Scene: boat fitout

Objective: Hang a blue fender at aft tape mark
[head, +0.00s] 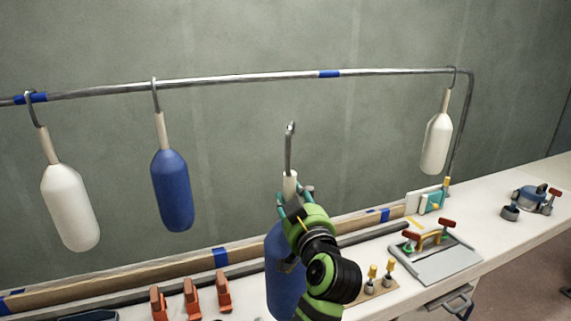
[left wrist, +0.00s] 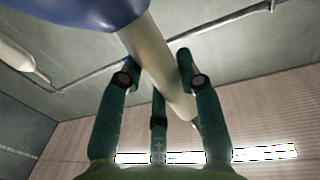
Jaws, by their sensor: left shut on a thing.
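My left gripper (head: 291,202) is shut on the white neck of a blue fender (head: 283,275) and holds it upright below and in front of the rail. The fender's metal hook (head: 290,148) stands above the gripper, apart from the rail (head: 230,81). In the left wrist view the fingers (left wrist: 160,85) close around the pale neck (left wrist: 158,70), with the blue body (left wrist: 80,12) at the top. Blue tape marks the rail at its middle (head: 329,73) and at its left end (head: 31,98). My right gripper is not in view.
Another blue fender (head: 172,190) and a white fender (head: 70,207) hang on the left of the rail. A white fender (head: 437,143) hangs at its right end. Orange clamps (head: 191,298) and a grey hatch plate (head: 434,257) with red knobs occupy the white bench (head: 479,240).

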